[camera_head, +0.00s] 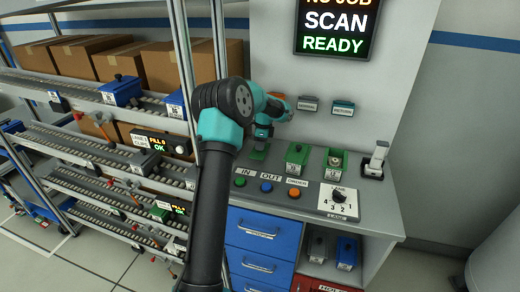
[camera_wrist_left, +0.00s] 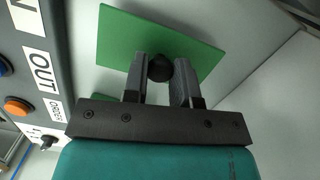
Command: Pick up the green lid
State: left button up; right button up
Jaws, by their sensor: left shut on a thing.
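The green lid (camera_wrist_left: 125,38) is a flat green plate with a round black knob (camera_wrist_left: 160,68) in the left wrist view. My left gripper (camera_wrist_left: 160,78) is shut on the knob, one finger on each side. In the head view my left gripper (camera_head: 263,138) is over the left part of the counter, and a bit of green (camera_head: 258,154) shows below it. I cannot tell whether the lid is clear of the counter. My right gripper is not in view.
A green box with a black-knobbed lid (camera_head: 297,155) and another green box (camera_head: 335,163) stand to the right on the counter (camera_head: 385,205). The IN/OUT button panel (camera_head: 268,188) and a dial box (camera_head: 339,203) are in front. Racks with cartons (camera_head: 85,58) stand left.

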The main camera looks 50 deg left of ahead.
pick_arm(q)
notch_tip(320, 180, up, 4)
jog(key=shift+r, duration=0.2)
jog(key=s+d, duration=0.8)
jog(key=d, duration=0.1)
jog(key=s+d, duration=0.4)
jog(key=shift+d, duration=0.25)
